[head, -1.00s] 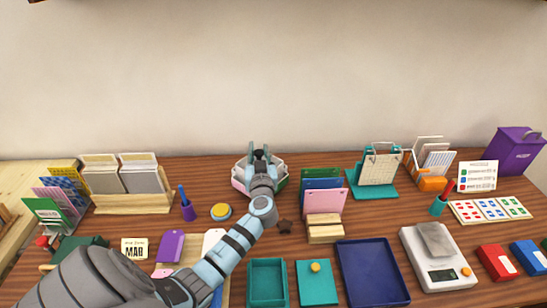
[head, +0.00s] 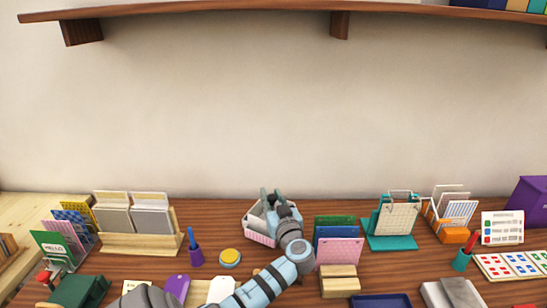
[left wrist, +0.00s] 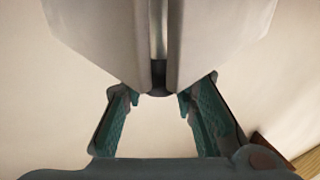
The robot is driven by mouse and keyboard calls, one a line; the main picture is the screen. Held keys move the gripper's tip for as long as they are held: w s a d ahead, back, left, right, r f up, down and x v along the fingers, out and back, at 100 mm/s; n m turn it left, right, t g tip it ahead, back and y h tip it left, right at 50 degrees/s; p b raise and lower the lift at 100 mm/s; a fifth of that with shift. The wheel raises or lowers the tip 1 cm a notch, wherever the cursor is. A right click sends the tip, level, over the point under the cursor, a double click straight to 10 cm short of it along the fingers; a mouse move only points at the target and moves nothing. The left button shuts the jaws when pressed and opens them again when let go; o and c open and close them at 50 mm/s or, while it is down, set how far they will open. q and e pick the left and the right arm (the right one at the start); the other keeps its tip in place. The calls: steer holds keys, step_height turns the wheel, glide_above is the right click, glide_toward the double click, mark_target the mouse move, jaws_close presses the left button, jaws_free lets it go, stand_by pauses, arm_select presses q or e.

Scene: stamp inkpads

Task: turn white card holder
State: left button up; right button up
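The white card holder (head: 256,224) stands at the back middle of the table in the head view. A pink part shows at its front left. My left gripper (head: 270,194) is over it, and my forearm and wrist hide its right side. In the left wrist view, two white panels of the holder (left wrist: 95,35) flank a grey post with a dark end. My left gripper (left wrist: 160,98) has its two teal fingers apart, one on each side below that dark end. Whether they touch the holder I cannot tell. My right gripper is out of view.
A row of upright cards (head: 338,251) stands close on the right, and a teal calendar stand (head: 390,242) beyond it. A yellow-topped round pad (head: 230,257) and a purple pen cup (head: 195,256) are on the left. A wooden shelf (head: 250,22) hangs high on the wall.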

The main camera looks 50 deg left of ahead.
arm_select(q)
steer(key=o, duration=0.3)
steer(key=shift+o, duration=0.2)
step_height(320, 180, up, 10)
steer(key=shift+f, duration=0.1)
steer(key=shift+r, duration=0.2)
